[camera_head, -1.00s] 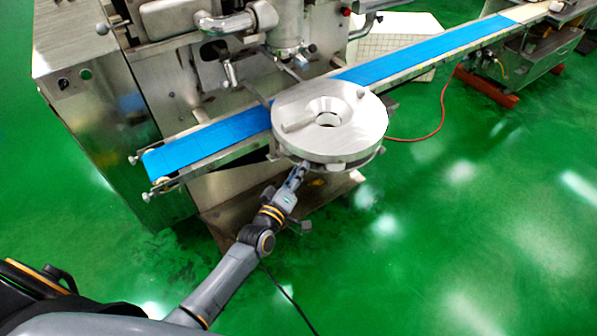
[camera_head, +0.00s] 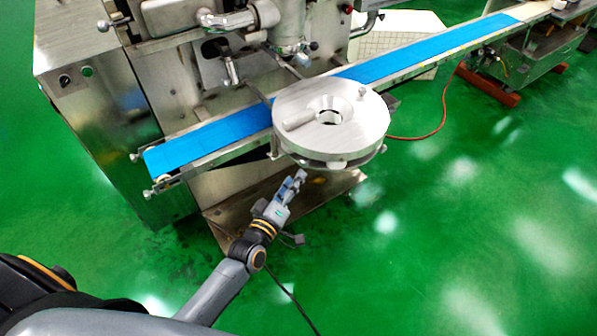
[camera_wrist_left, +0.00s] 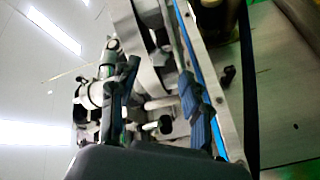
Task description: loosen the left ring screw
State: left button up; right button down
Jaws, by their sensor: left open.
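The round steel ring assembly (camera_head: 300,108) sits over the blue conveyor in the head view, with a central hole and a raised bar on top. A small knob (camera_head: 361,92) stands on its far right edge. I cannot tell for sure which small part is the left ring screw. My left gripper (camera_head: 299,178) is just below the ring's near rim, apart from it, open and empty. In the left wrist view, the open fingers (camera_wrist_left: 163,98) frame machine parts beyond, including a small dark-ended knob (camera_wrist_left: 165,124). No right gripper shows.
The blue conveyor belt (camera_head: 215,134) runs diagonally behind the ring. The steel machine cabinet (camera_head: 95,100) stands at the left. A steel base plate (camera_head: 235,220) lies below the gripper. Green floor (camera_head: 470,220) is clear on the right.

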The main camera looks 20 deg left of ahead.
pick_arm(q)
jog(key=s+a, duration=0.1)
jog(key=s, duration=0.6)
jog(key=shift+s, duration=0.25)
